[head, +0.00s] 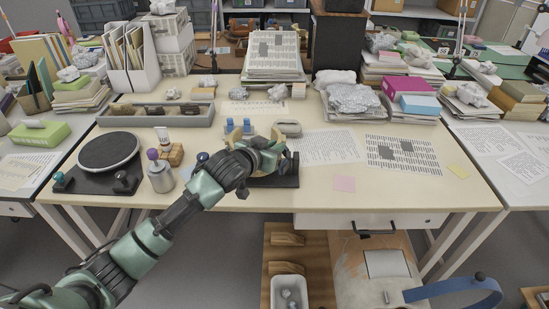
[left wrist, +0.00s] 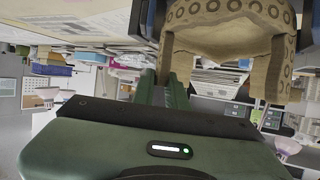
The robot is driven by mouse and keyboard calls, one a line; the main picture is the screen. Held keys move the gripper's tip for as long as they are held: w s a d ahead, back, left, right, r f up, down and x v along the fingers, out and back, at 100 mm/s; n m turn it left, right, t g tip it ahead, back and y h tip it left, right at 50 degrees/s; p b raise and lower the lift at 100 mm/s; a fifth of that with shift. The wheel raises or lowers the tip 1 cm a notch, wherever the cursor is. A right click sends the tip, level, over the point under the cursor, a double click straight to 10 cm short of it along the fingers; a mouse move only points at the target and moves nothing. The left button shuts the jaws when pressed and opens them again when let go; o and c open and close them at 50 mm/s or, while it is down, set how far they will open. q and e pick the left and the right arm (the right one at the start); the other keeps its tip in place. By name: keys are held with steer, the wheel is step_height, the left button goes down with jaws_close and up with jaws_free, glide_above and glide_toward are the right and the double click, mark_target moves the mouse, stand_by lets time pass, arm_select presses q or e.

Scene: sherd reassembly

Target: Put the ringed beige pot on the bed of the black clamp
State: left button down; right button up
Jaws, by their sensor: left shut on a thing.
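The ringed beige pot (left wrist: 228,42) fills the top of the left wrist view, with dark ring marks along its band and a broken, uneven edge. My left gripper (head: 262,157) is shut on it, with a dark finger on each side. In the head view the pot (head: 270,147) is mostly hidden behind my gripper. The black clamp (head: 287,181) shows as a dark base right below and behind my gripper, near the table's front edge. I cannot tell whether the pot touches its bed. My right gripper is not in view.
Blue-topped bottles (head: 238,128) stand just behind the clamp.

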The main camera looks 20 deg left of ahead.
arm_select(q)
step_height(320, 180, down, 3)
steer(key=shift+f, duration=0.3)
steer(key=c, duration=1.4)
jaws_free()
steer(key=shift+f, duration=0.15)
steer(key=shift+s, duration=0.1)
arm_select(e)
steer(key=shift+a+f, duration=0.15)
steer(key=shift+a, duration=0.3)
arm_select(q)
steer(key=shift+s, duration=0.2)
steer(key=v, duration=1.1)
steer(key=shift+s+r, duration=0.2)
steer(key=shift+r, duration=0.1)
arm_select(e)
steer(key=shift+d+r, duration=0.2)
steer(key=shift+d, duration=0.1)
arm_select(q)
steer(key=shift+a, duration=0.15)
